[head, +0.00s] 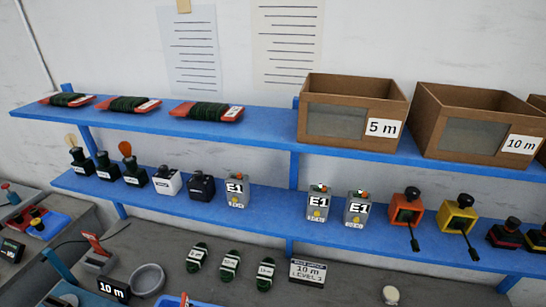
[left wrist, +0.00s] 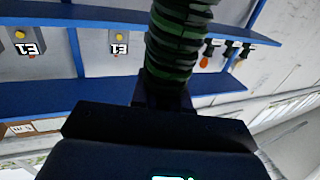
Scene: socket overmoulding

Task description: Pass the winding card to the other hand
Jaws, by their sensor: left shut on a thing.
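In the left wrist view, my left gripper (left wrist: 165,92) is shut on a winding card (left wrist: 180,42) closely wrapped in dark green cord. The wound part rises from the jaws and runs out of the top of that view; no bare card shows. In the head view, several similar red cards wound with dark green cord lie on the upper blue shelf, such as one at the right of the row (head: 207,110). Neither gripper shows clearly in the head view, and my right gripper is not in view.
Open cardboard boxes marked 5 m (head: 350,112) and 10 m (head: 478,125) stand on the upper shelf (head: 262,121). Switches and E1 boxes fill the lower shelf (head: 270,213).

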